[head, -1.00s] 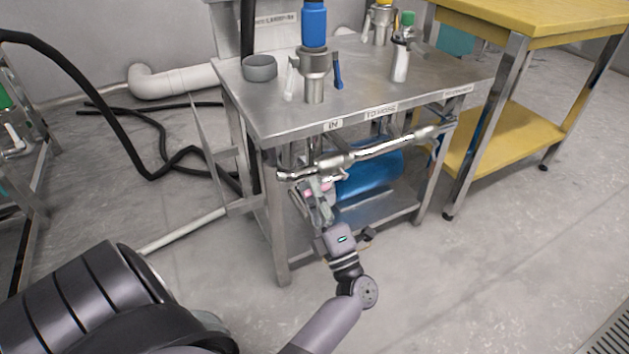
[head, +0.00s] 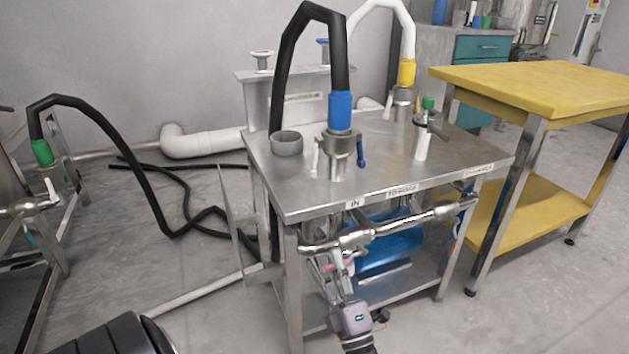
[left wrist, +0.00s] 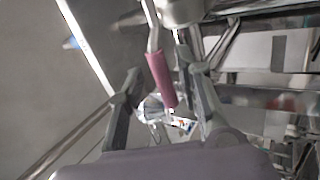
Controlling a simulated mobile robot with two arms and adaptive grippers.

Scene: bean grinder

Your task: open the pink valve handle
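The pink valve handle (left wrist: 161,80) shows in the left wrist view as a short tilted pink sleeve on a metal lever below a metal valve body. My left gripper (left wrist: 165,92) is open, with one finger on each side of the handle in the picture. A gap shows on both sides, and I cannot tell how deep the handle sits between the fingers. In the head view my left gripper (head: 332,268) is under the front edge of the steel table, just below the metal pipe (head: 385,230). The handle is mostly hidden there. My right gripper is not in view.
The steel table (head: 300,190) carries a grey cup (head: 287,143) and hose fittings. A blue cylinder (head: 392,252) lies beneath it, behind my gripper. A yellow table (head: 550,90) stands at right. Black hoses (head: 175,210) run across the left floor.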

